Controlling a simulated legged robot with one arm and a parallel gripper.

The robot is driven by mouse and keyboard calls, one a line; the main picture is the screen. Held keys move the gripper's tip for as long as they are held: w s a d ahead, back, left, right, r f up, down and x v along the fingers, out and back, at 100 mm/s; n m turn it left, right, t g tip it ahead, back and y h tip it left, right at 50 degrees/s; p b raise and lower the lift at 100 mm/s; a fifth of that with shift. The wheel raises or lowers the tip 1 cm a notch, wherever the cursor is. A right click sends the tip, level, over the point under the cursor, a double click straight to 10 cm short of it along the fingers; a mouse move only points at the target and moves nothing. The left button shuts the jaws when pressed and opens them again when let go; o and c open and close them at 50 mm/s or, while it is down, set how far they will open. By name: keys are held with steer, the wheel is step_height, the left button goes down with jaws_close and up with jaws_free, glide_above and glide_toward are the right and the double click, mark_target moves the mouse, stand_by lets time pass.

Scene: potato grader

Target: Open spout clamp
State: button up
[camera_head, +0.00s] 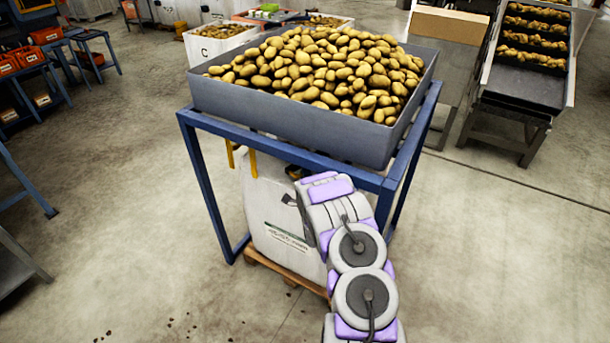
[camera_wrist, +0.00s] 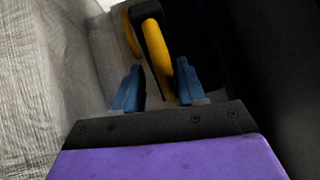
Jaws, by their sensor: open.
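My gripper (camera_wrist: 158,74) is open in the wrist view, with its two blue fingers apart. A yellow handle (camera_wrist: 153,42) with a dark edge runs down between the fingers, with a visible gap on each side. It looks like the spout clamp's handle. A second yellow piece (camera_wrist: 131,34) shows just left of it. In the head view, yellow parts (camera_head: 253,163) show below the hopper's front edge, and I cannot tell whether they belong to the clamp. My arm reaches under the hopper there and hides the fingers and the spout.
The grey hopper (camera_head: 270,118) full of potatoes stands on a blue frame (camera_head: 216,195). A white bulk bag (camera_head: 262,205) stands on a wooden pallet (camera_head: 290,276) beneath it. A conveyor (camera_head: 525,85) stands at right, blue tables with orange bins (camera_head: 30,58) at left.

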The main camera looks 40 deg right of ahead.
steer(key=b+v, duration=0.4)
steer(key=v, duration=1.3)
steer(key=shift+f, duration=0.2)
steer(key=shift+a, duration=0.15)
stand_by(0.5)
